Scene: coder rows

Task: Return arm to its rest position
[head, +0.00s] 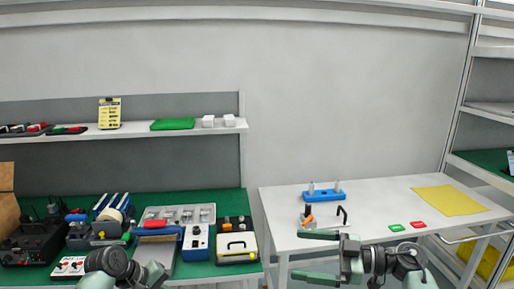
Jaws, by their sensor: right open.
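My right gripper (317,257) is at the bottom centre-right, in front of the white table's (375,222) front edge. Its two green fingers point left and stand wide apart with nothing between them. Its dark wrist and arm come in from the lower right. My left arm shows at the bottom left, in front of the green-topped bench (185,268). A dark part at its end is cut off by the lower edge, and its fingers cannot be made out.
The white table holds a blue block with pegs (324,196), a yellow sheet (447,200), a green card (396,227) and a red card (418,224). The bench is crowded with tools and boxes. A wall shelf (140,132) is above it; a rack (470,120) stands right.

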